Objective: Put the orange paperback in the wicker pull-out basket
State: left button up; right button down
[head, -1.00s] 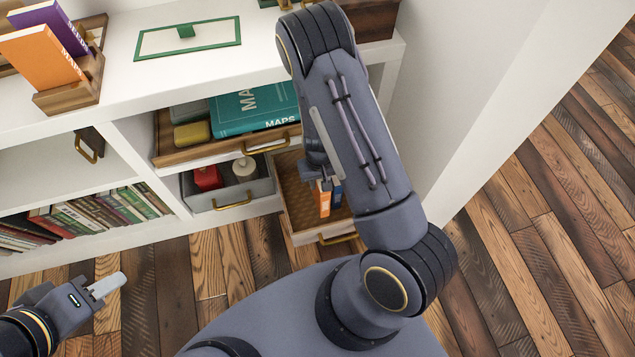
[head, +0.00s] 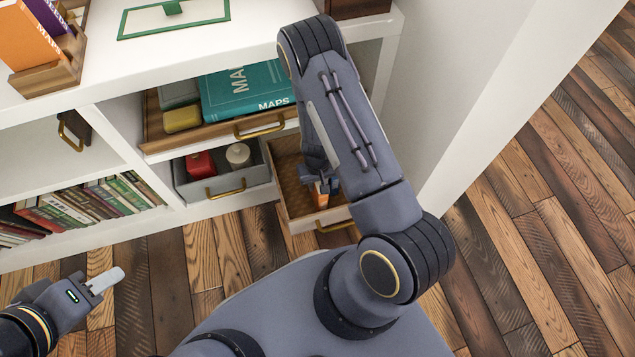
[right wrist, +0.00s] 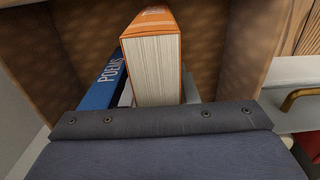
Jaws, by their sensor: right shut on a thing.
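The orange paperback (head: 321,197) is inside the wicker pull-out basket (head: 291,188), which stands open at the bottom right of the shelf unit. My right gripper (head: 319,181) is shut on this book and reaches down into the basket. The gripper's fingertips and the book's lower end are hidden there. My left gripper (head: 104,281) is empty over the floor at the left; its finger gap is unclear.
Left of the basket is an open grey drawer (head: 246,189) with a red item and a cream item. Above it, an open wooden drawer (head: 217,138) holds a teal MAPS book. Another orange book (head: 27,42) stands in a wooden holder on the top. A white wall (head: 470,90) rises at the right.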

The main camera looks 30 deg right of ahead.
jog(key=shift+f, duration=0.15)
jog(key=c, duration=1.1)
grip_release()
